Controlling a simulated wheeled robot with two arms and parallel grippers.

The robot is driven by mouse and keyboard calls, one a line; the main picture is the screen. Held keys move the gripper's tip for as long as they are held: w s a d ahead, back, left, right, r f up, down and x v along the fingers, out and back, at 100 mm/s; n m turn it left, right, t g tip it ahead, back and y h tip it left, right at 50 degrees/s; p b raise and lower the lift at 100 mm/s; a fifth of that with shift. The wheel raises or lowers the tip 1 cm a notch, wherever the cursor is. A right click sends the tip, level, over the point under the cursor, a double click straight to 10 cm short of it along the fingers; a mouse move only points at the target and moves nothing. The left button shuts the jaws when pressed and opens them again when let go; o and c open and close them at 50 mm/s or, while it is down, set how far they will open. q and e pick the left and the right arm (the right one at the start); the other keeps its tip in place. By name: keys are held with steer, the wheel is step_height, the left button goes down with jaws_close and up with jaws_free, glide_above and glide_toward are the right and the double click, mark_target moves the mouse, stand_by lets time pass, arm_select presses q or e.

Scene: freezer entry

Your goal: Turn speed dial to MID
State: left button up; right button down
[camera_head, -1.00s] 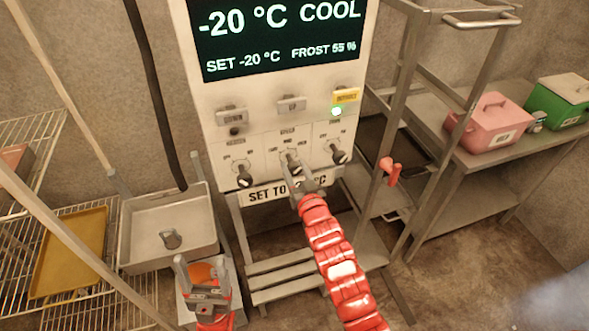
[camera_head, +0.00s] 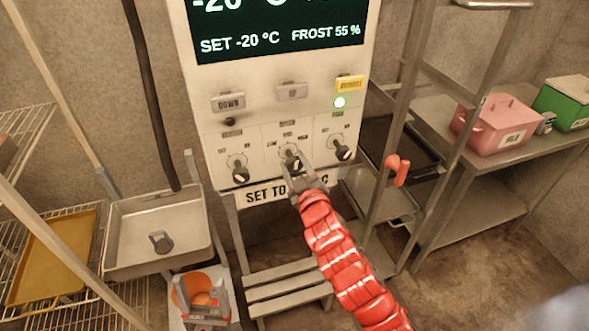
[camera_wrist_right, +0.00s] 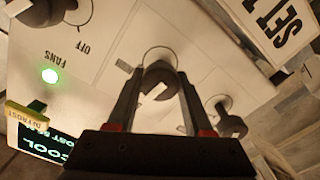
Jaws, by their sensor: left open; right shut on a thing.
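The control panel (camera_head: 285,112) carries three dark knobs in a row. The middle knob (camera_head: 289,160), the speed dial, has small position labels above it, too blurred to read surely. My right gripper (camera_head: 297,176) is shut on this knob, one finger on each side. In the right wrist view the fingers (camera_wrist_right: 158,95) flank the dark knob (camera_wrist_right: 160,78), which shows a white pointer mark. Which label the mark faces I cannot tell.
The left knob (camera_head: 238,172) and right knob (camera_head: 342,151) sit close on either side. A "SET TO" sign (camera_head: 262,193) hangs just below the panel, partly hidden. A steel basin (camera_head: 160,225) is at left. A metal rack upright (camera_head: 400,120) stands at right.

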steer(key=shift+n, duration=0.6)
steer(key=shift+c, duration=1.5)
jaws_free()
steer(key=shift+s+b, duration=0.1)
steer(key=shift+b, duration=0.2)
steer(key=p+v, duration=0.7)
steer(key=v, duration=1)
steer(key=shift+s, duration=0.15)
